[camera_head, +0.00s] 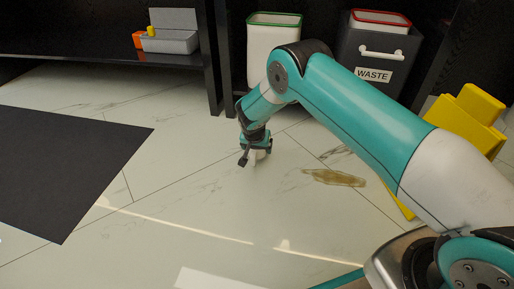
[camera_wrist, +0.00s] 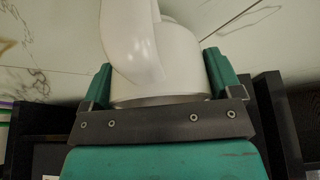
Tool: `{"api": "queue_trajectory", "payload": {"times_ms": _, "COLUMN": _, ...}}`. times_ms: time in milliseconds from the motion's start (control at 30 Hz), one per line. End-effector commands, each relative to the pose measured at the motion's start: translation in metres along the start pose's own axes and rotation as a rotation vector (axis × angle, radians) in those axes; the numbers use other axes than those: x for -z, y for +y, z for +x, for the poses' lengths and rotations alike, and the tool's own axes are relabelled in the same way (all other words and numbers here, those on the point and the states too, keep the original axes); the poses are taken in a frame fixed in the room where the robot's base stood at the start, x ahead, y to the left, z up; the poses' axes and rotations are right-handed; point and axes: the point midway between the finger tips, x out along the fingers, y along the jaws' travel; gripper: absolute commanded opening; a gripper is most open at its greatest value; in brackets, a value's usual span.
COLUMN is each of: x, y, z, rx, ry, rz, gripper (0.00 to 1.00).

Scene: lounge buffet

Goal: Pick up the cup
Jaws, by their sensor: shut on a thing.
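The white cup (camera_wrist: 150,45) fills the middle of the wrist view between the two green fingers of my gripper (camera_wrist: 160,78). My gripper is shut on it. In the camera_head view, my gripper (camera_head: 255,157) points down low near the tiled floor, left of centre, with a small part of the white cup (camera_head: 259,155) showing between its fingers. Most of the cup is hidden there by the gripper. I cannot tell whether the cup still touches the floor.
A brown spill (camera_head: 334,177) lies on the floor to the right of my gripper. Behind stand a white bin with a green rim (camera_head: 262,62) and a dark WASTE bin (camera_head: 375,60). A dark mat (camera_head: 65,165) lies left. A yellow object (camera_head: 466,118) stands right.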

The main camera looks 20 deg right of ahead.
Motion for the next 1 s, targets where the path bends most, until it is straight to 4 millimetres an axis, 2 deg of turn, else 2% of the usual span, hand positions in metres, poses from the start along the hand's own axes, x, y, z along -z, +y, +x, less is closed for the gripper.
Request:
{"api": "queue_trajectory", "payload": {"times_ms": 33, "x": 0.007, "y": 0.0, "z": -0.016, "rx": 0.001, "ry": 0.002, "rz": 0.001, "gripper": 0.58}}
{"api": "queue_trajectory", "payload": {"times_ms": 167, "x": 0.021, "y": -0.001, "z": -0.049, "rx": 0.002, "ry": 0.003, "rz": 0.001, "gripper": 0.58}}
{"api": "queue_trajectory", "payload": {"times_ms": 300, "x": 0.038, "y": -0.001, "z": -0.091, "rx": 0.002, "ry": 0.002, "rz": 0.001, "gripper": 0.58}}
{"api": "queue_trajectory", "payload": {"times_ms": 500, "x": 0.058, "y": -0.001, "z": -0.137, "rx": 0.002, "ry": 0.003, "rz": 0.001, "gripper": 0.58}}
{"api": "queue_trajectory", "payload": {"times_ms": 700, "x": 0.067, "y": 0.0, "z": -0.162, "rx": 0.0, "ry": 0.001, "rz": 0.0, "gripper": 0.58}}
{"api": "queue_trajectory", "payload": {"times_ms": 1000, "x": 0.07, "y": 0.0, "z": -0.167, "rx": 0.0, "ry": 0.001, "rz": 0.0, "gripper": 0.58}}
